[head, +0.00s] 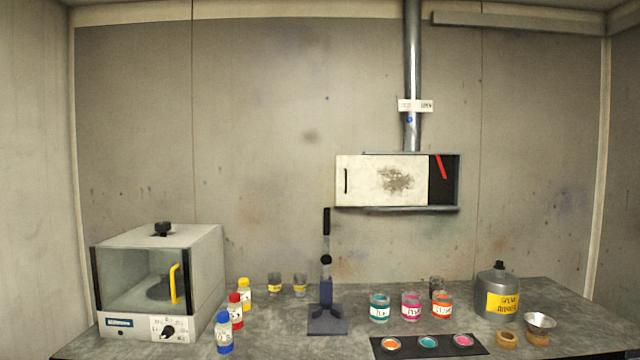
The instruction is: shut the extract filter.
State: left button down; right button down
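The extract filter is a wall-mounted box (459,182) under a metal duct. Its pale sliding panel (365,180) has a dark upright handle (346,181) near its left end and a dark dirty patch right of its middle. The panel sticks out past the box's left side and leaves a dark gap (436,195) at the right end, with a red slanted strip (441,166) in it. Neither of my grippers is in view.
The metal duct (412,60) carries a small white label (416,105) whose words are hard to read. On the bench below stand a glass-fronted cabinet (160,280), a dark upright stand (326,290), paint jars (411,306) and a grey can (497,285). The wall around the filter is clear.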

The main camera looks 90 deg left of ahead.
aim_at(364, 180)
jog(key=k, duration=0.85)
jog(key=u, duration=1.65)
